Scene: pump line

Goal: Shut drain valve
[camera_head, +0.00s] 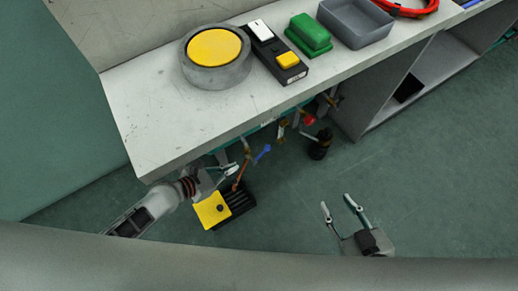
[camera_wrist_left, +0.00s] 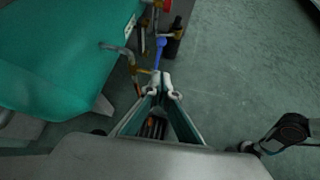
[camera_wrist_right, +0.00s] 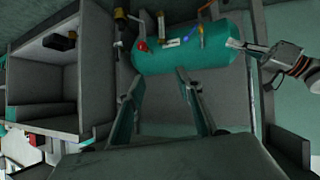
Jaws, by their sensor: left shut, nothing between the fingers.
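A valve with a blue lever (camera_head: 263,153) sits under the bench beside the teal tank (camera_wrist_left: 60,50). The blue lever also shows in the left wrist view (camera_wrist_left: 160,45), just beyond the fingertips. Another valve with a red handle (camera_head: 309,119) is further right under the bench. I cannot read which one is the drain valve. My left gripper (camera_head: 230,170) is shut and empty, close to the blue lever with a small gap. My right gripper (camera_head: 341,205) is open and empty over the floor, well away from the valves.
The bench top (camera_head: 150,125) overhangs the valves and hides most of the tank in the head view. A yellow box with a black grate (camera_head: 212,209) is on the floor below my left gripper. Open floor (camera_head: 290,215) lies between the grippers.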

